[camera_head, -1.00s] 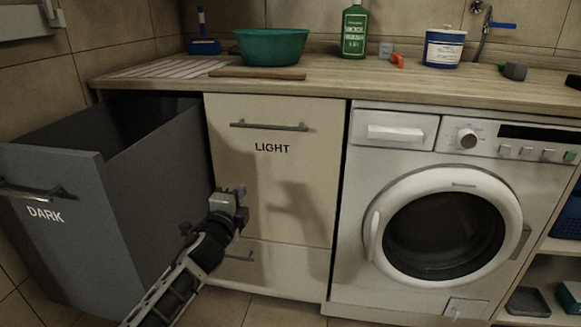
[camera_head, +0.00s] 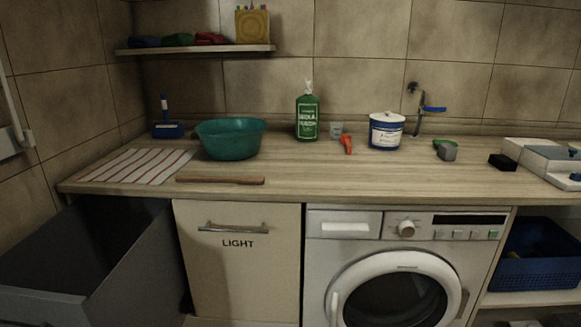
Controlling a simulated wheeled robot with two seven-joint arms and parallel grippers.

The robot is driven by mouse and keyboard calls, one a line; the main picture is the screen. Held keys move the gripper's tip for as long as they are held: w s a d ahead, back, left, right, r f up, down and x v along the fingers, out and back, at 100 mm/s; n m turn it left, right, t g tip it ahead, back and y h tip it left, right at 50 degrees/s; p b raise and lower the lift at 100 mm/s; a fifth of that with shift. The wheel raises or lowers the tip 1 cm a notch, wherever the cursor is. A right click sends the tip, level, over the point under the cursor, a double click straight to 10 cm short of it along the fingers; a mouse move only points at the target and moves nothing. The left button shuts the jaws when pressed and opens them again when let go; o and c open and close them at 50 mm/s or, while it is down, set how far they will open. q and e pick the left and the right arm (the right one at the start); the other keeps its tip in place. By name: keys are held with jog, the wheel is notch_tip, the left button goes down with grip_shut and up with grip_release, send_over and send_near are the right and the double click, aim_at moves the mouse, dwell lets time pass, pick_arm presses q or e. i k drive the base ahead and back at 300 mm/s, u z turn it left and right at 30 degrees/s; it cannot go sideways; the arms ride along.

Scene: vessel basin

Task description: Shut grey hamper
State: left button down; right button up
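The grey hamper (camera_head: 128,284) is a deep pull-out bin at the lower left. It stands pulled out from under the counter, with its open top showing. Its front panel is mostly cut off by the bottom and left edges of the view. The cream LIGHT hamper (camera_head: 238,270) beside it on the right is shut, with a bar handle on its front. Neither of my grippers shows in the current view.
The wooden counter (camera_head: 400,183) runs above the hampers and the washing machine (camera_head: 330,250). On it are a teal basin (camera_head: 230,140), a wooden board (camera_head: 220,180), a green bottle (camera_head: 307,118) and a white-blue tub (camera_head: 386,131). A blue basket (camera_head: 540,268) sits at lower right.

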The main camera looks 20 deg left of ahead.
aim_at(100, 260)
jog(key=u, duration=2.05)
jog(key=i, duration=0.95)
jog(key=z, duration=0.5)
